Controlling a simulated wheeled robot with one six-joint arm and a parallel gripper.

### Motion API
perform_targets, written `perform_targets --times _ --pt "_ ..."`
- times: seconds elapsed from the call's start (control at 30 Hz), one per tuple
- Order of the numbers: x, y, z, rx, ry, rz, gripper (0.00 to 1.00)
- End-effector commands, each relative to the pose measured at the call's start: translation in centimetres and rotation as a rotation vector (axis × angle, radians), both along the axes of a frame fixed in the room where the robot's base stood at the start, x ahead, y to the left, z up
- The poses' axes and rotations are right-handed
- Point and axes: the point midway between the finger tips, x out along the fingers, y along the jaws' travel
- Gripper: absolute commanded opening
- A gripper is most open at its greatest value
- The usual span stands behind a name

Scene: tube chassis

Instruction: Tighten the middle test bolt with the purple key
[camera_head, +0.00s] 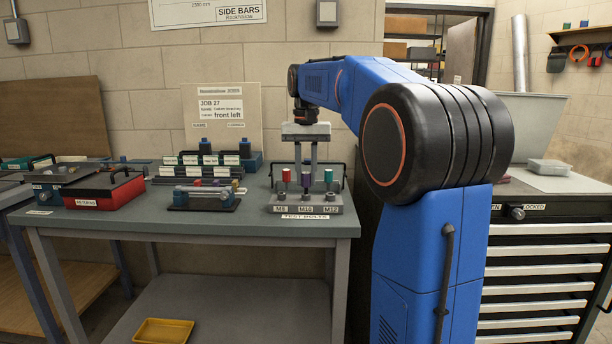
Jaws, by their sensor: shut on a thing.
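The test bolt block (335,209) sits at the right front of the bench, with labels M8, M10 and M12 from left to right. A red-topped post (286,175) stands at its left and a teal-topped post (328,175) at its right. My gripper (305,178) points straight down over the middle place, M10. It is shut on a small purple piece, which I take as the purple key (305,181). The middle bolt is hidden behind the fingers and key, so I cannot tell whether the key is seated on it.
Left of the block stand a low dark holder (205,198) with a metal bar and a labelled rack (196,172). A red case (103,191) lies further left. A job board (222,120) stands behind. A drawer cabinet (535,270) is right of my arm.

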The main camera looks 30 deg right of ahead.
Motion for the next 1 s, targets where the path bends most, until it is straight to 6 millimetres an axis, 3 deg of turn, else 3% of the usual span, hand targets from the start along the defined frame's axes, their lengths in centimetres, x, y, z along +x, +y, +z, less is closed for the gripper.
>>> perform_targets --times 0.4,0.7,1.0 --pt "-0.01 -0.02 0.01 0.000 0.000 -0.058 0.00" --pt "-0.05 -0.05 0.01 0.000 0.000 -0.239 0.00" --pt "-0.05 -0.05 0.01 0.000 0.000 -0.252 0.00"
